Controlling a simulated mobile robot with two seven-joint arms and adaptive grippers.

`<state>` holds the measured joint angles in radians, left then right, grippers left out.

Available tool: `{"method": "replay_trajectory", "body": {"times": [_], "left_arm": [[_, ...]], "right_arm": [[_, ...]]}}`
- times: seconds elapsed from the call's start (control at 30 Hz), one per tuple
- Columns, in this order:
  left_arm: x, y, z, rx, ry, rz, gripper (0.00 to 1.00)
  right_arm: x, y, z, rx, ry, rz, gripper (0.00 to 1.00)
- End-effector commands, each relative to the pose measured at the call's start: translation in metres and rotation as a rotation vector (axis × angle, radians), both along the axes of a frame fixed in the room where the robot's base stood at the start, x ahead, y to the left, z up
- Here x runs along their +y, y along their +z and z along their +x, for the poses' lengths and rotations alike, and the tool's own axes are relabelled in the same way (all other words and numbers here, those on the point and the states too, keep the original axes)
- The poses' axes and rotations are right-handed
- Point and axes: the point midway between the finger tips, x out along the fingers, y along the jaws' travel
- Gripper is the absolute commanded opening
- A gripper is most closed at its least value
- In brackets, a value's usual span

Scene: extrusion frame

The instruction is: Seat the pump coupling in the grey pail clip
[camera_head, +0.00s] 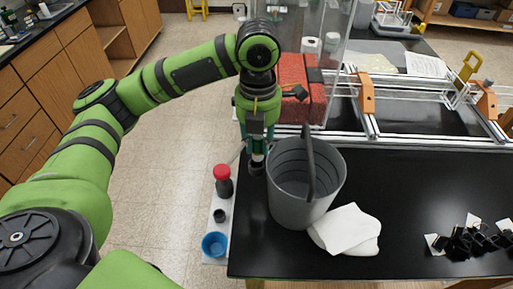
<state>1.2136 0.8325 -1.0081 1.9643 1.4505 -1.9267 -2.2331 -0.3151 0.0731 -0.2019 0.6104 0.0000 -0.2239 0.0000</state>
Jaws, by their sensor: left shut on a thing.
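The grey pail (283,207) stands upright on the black table near its left edge, its handle raised. My left gripper (257,152) points down at the pail's back left, beside the rim. It is shut on a small dark grey piece (257,168), which looks like the pump coupling; the fingers hide much of it. The clip on the pail is too small or hidden to make out. I cannot tell whether the piece touches the pail. My right gripper is not in view.
A white cloth (345,230) lies against the pail's right side. A red-capped bottle (223,182) and a blue cup (214,244) stand on a white strip left of the table. Red blocks (292,85) and an extrusion frame (430,138) are behind. Black clips (470,240) lie right.

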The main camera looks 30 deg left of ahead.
Motion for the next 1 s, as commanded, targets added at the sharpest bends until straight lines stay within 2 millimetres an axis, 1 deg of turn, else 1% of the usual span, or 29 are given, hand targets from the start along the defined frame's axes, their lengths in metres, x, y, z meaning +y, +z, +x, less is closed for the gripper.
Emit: {"method": "replay_trajectory", "body": {"times": [0.1, 0.23, 0.3, 0.4, 0.8, 0.83, 0.87, 1.0], "left_arm": [[0.006, -0.005, 0.002, 0.002, 0.000, 0.001, 0.00], [0.006, -0.022, 0.000, 0.006, -0.002, 0.002, 0.00], [0.006, -0.032, 0.001, 0.005, -0.001, 0.002, 0.00], [0.006, -0.041, 0.001, 0.002, -0.001, 0.001, 0.00], [0.005, -0.048, 0.001, 0.000, -0.001, 0.001, 0.00], [0.005, -0.048, 0.001, 0.000, -0.001, 0.001, 0.37], [0.005, -0.047, 0.001, 0.000, -0.001, 0.001, 0.48], [0.005, -0.047, 0.001, 0.000, -0.001, 0.001, 0.48]], "right_arm": [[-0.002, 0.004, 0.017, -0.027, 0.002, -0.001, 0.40], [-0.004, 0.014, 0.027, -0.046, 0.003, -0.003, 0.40], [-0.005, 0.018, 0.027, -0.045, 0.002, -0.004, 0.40], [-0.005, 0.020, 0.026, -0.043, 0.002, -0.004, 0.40], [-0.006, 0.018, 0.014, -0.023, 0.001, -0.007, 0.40], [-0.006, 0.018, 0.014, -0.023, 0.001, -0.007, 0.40], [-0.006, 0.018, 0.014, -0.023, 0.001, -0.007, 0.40], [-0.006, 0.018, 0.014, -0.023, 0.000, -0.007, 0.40]]}}
